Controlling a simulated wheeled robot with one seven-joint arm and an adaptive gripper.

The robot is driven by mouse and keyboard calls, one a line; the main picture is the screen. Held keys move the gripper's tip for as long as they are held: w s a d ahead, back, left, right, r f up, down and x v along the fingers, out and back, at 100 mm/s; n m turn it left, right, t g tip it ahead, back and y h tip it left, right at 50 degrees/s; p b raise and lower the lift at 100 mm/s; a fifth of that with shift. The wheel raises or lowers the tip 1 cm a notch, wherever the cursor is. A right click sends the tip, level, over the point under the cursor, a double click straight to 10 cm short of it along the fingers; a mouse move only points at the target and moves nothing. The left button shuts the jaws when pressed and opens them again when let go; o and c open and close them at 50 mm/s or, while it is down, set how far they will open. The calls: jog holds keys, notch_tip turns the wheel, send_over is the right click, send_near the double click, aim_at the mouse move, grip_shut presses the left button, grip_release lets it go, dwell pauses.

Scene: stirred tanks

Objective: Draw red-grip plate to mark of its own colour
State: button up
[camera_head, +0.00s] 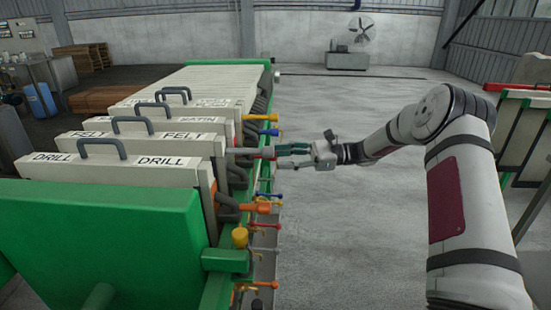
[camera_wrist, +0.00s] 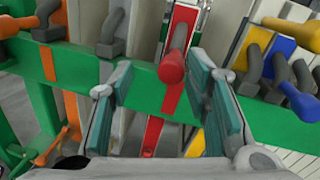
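The red grip (camera_wrist: 172,68) sticks out toward the camera in the wrist view, between my two teal fingers and apart from both. In the head view the red grip (camera_head: 267,152) shows just left of my gripper (camera_head: 292,150), at the side of the plate stack. My gripper (camera_wrist: 165,85) is open around the line of the grip, with nothing held. A red mark (camera_wrist: 171,101) lies across the green rail (camera_wrist: 144,84) just below the grip. Much of the red-grip plate is hidden behind its neighbours in the head view.
An orange grip (camera_head: 255,207) and a blue grip (camera_head: 262,131) stick out nearby. An orange mark (camera_wrist: 48,64) is left along the rail. A yellow grip (camera_wrist: 280,25) and a blue grip (camera_wrist: 297,101) are at right. The floor (camera_head: 345,230) beside the press is clear.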

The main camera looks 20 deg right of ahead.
jog(key=s+d+b, duration=0.1)
jog(key=s+d, duration=0.3)
jog(key=d, duration=0.8)
jog(key=shift+s+d, duration=0.15)
jog(key=shift+d, duration=0.2)
dwell(0.9)
dwell(0.4)
jog(key=w+a+t, duration=0.1)
jog(key=w+a, duration=0.1)
jog(key=a, duration=0.3)
jog(key=w+a+m+t+p, duration=0.1)
jog(key=w+a, duration=0.1)
jog(key=a, duration=0.3)
jog(key=w+a+m+p, duration=0.1)
jog(key=w+a, duration=0.1)
jog(key=a, duration=0.3)
jog(key=shift+a+f+t+h, duration=0.1)
jog(key=shift+f+t+h, duration=0.05)
jog(key=shift+t+h, duration=0.2)
grip_shut()
